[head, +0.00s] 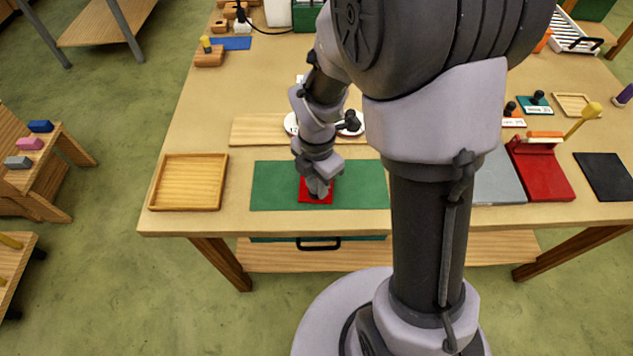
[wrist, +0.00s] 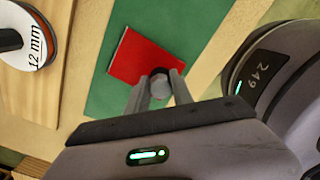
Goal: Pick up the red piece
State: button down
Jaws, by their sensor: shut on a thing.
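The red piece (head: 304,199) is a flat, square-looking sheet over the green mat (head: 270,185) near the table's front edge. In the wrist view the red piece (wrist: 138,55) shows just past my fingertips, with the green mat (wrist: 205,20) around it. My gripper (head: 319,192) points down over the red piece. In the wrist view my gripper (wrist: 159,88) is shut on a small grey round part with a dark rim (wrist: 160,86), which overlaps the edge of the red piece. I cannot tell whether this part touches or is fixed to the red piece.
An empty wooden tray (head: 187,207) lies left of the mat. Behind the mat is a wooden board (head: 250,131) with discs; one disc (wrist: 10,40) is marked 12 mm. A red stand (head: 545,178) and a black pad (head: 604,176) are at the right.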

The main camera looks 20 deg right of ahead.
notch_tip(320, 180, up, 4)
jog(key=shift+r+p, duration=0.1)
jog(key=shift+p, duration=1.05)
jog(key=s+d, duration=0.1)
jog(key=s, duration=0.1)
jog(key=s+d+p, duration=0.1)
jog(key=s, duration=0.2)
jog(key=s+d, duration=0.1)
jog(key=s, duration=0.2)
jog(key=shift+d+r, duration=0.2)
jog(key=shift+d, duration=0.2)
jog(key=s+d+b, duration=0.3)
jog(key=s+b, duration=0.3)
jog(key=shift+s+r+b, duration=0.15)
jog(key=shift+r+b, duration=0.1)
jog(key=shift+b, duration=0.1)
jog(key=c, duration=1.7)
grip_release()
jog(key=shift+d, duration=0.1)
grip_shut()
